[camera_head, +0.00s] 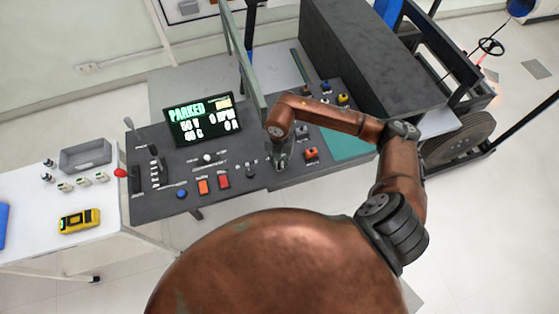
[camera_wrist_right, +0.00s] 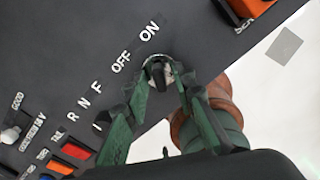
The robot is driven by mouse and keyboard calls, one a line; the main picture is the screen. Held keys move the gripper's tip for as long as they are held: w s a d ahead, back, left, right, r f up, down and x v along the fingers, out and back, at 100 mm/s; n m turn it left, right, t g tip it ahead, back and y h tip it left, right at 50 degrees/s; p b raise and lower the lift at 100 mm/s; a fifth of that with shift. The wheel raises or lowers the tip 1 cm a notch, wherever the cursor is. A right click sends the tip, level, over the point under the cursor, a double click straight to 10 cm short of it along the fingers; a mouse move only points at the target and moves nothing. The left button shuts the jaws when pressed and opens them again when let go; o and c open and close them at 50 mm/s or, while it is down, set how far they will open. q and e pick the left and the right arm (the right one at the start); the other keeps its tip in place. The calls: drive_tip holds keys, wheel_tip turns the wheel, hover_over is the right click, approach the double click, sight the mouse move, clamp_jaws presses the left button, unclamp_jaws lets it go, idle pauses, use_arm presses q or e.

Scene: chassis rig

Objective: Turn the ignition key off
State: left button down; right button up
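The ignition key (camera_wrist_right: 158,76) is a small dark grip in a silver round lock on the dark console. In the right wrist view, white OFF and ON labels stand up and left of it, with ON nearest the top. My right gripper (camera_wrist_right: 163,80) has its two green-grey fingers on either side of the key, with the fingertips close to it. They look slightly apart from the grip; contact is hard to make out. In the head view my right gripper (camera_head: 281,157) points down at the console's front part, and the key is hidden there. My left gripper is not in view.
A green upright post (camera_head: 247,70) rises behind. A white table (camera_head: 60,200) stands left, holding a yellow device (camera_head: 80,220).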

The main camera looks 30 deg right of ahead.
clamp_jaws()
drive_tip(key=shift+n, duration=0.4)
drive_tip(key=n+b, duration=0.3)
drive_tip(key=n, duration=0.2)
drive_tip(key=shift+n+b, duration=0.3)
drive_tip(key=n+b, duration=0.1)
drive_tip(key=n, duration=0.2)
drive_tip(key=shift+d+b, duration=0.1)
drive_tip(key=shift+b, duration=0.25)
drive_tip(key=shift+n+b, duration=0.5)
drive_tip(key=shift+n, duration=0.7)
drive_tip(key=shift+r, duration=0.1)
drive_tip(key=shift+o, duration=0.8)
unclamp_jaws()
